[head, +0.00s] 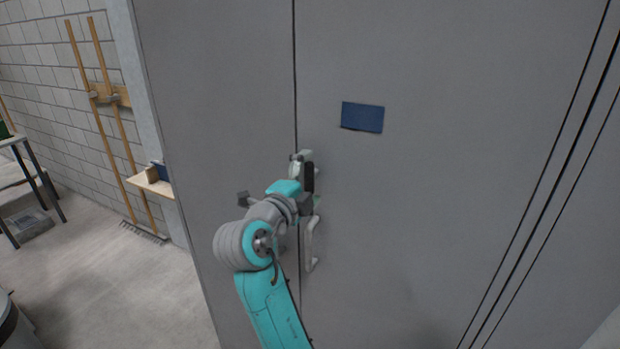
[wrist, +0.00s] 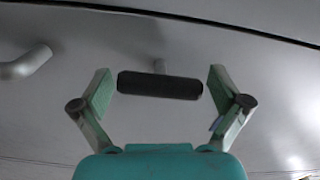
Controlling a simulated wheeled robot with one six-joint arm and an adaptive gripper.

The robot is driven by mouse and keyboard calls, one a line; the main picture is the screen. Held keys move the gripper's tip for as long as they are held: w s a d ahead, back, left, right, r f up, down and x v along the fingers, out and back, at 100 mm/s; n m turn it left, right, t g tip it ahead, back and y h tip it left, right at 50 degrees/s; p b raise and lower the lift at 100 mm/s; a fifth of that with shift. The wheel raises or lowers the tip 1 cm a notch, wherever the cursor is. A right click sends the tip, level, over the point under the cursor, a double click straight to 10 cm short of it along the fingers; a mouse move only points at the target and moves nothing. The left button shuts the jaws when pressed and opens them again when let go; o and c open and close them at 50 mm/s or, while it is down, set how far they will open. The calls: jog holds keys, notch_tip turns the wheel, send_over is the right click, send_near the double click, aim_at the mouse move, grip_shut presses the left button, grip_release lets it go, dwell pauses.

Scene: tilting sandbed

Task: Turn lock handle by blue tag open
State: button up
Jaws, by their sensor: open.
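The blue tag (head: 362,117) is a flat dark blue rectangle on the grey door (head: 430,200), up and to the right of my gripper in the head view. The lock handle is a black bar on a short grey stem; in the wrist view the handle (wrist: 160,85) lies level across the picture. My gripper (wrist: 160,77) is open, with one green-padded finger off each end of the bar, apart from it. In the head view the handle (head: 308,178) stands upright beside the door seam, and my arm partly hides the area around it.
A pale fixed pull handle (head: 312,250) is just below the lock handle; it also shows at left in the wrist view (wrist: 25,64). A small wooden shelf (head: 152,183) and a rake (head: 125,130) are by the brick wall at left. The floor there is mostly clear.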

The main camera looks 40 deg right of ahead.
jog(key=v, duration=1.2)
dwell(0.3)
